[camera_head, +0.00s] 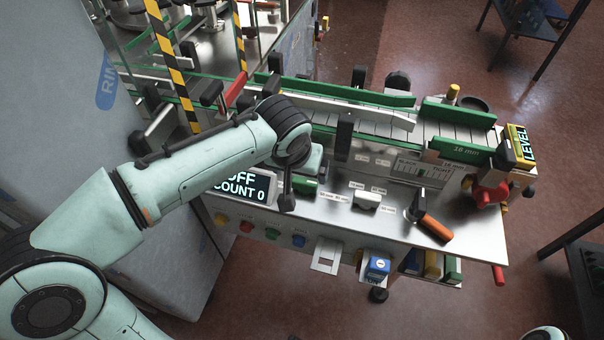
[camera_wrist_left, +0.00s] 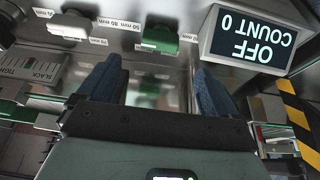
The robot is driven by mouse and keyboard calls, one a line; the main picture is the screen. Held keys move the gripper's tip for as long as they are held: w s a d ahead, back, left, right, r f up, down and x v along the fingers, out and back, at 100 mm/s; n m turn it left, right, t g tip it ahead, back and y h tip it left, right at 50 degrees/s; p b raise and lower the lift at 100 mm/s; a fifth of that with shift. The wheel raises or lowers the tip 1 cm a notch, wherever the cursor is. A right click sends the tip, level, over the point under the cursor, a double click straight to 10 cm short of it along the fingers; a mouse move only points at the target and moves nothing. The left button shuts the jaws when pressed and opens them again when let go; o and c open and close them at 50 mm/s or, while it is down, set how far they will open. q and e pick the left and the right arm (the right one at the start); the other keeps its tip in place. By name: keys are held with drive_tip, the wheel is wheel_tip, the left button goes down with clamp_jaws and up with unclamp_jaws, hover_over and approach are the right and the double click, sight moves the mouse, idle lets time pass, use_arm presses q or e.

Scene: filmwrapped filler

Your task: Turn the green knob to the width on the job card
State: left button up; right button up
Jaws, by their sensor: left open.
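The green knob (camera_head: 308,185) sits on the machine's steel panel, partly hidden behind my left gripper in the head view. In the left wrist view the green knob (camera_wrist_left: 158,38) is just beyond the fingertips, with labels reading 50 mm and 80 mm beside it. Its pointing direction is unclear. My left gripper (camera_head: 288,192) is above the panel; in the wrist view its blue-grey fingers (camera_wrist_left: 157,75) stand apart with nothing between them. I cannot make out a readable job card. My right gripper is not in view.
A display (camera_head: 243,187) reading OFF, COUNT 0 stands left of the knob. A white knob (camera_head: 367,200) and an orange-handled lever (camera_head: 434,226) are to the right. The conveyor with green rails (camera_head: 466,150) runs behind. Coloured buttons (camera_head: 272,233) line the front.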

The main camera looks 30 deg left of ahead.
use_arm(q)
drive_tip(key=v, duration=0.4)
drive_tip(key=shift+f, duration=0.1)
idle(0.4)
